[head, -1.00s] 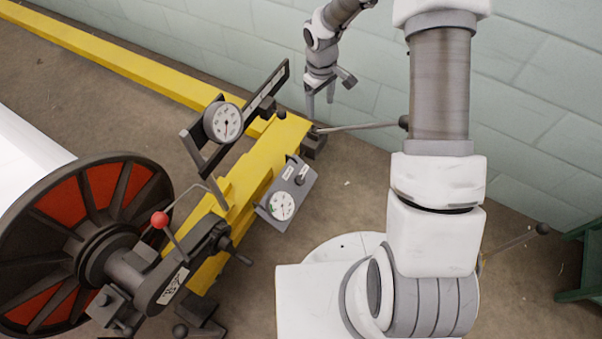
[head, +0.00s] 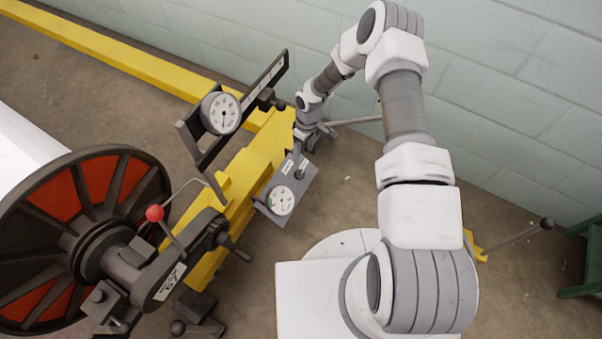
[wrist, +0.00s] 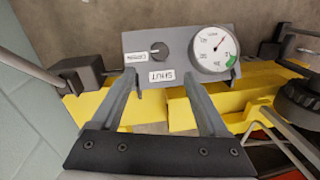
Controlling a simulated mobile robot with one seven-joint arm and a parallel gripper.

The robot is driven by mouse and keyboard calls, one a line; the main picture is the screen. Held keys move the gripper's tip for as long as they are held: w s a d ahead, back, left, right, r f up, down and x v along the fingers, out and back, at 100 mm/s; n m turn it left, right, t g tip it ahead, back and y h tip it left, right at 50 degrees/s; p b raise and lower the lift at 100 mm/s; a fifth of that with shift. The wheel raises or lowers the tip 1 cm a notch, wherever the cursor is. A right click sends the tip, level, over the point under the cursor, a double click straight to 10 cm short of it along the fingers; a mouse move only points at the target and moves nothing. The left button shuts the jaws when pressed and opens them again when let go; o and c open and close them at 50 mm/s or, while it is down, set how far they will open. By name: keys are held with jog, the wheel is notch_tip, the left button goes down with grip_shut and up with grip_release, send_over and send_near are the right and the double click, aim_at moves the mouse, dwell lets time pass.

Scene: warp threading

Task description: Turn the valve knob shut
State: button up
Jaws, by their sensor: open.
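The valve knob (wrist: 158,51) is a small dark round knob on a grey panel (wrist: 180,38) in the wrist view. Its light mark points left, toward a small label (wrist: 138,58). A label reading SHUT (wrist: 161,76), upside down in this view, lies just below it. In the head view the panel (head: 268,206) is tilted on the yellow frame, and the knob (head: 301,173) is near its upper corner. My gripper (wrist: 160,82) is open and empty, its fingers on either side of the SHUT label, apart from the knob. In the head view its fingertips are hard to make out.
A white gauge (wrist: 214,48) with a green band sits beside the knob. A larger gauge (head: 221,112) on a dark bar stands behind the panel. A red-ball lever (head: 155,213) and a spoked wheel (head: 90,240) are at left. A green block wall (head: 500,90) is behind.

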aim_at(301, 174)
jog(key=f+b, duration=0.1)
jog(key=f, duration=0.3)
jog(key=f+b, duration=0.1)
jog(key=f, duration=0.3)
jog(key=s+a+f+b, duration=0.1)
jog(key=f, duration=0.3)
jog(key=shift+f+b, duration=0.15)
jog(key=shift+b, duration=0.15)
grip_shut()
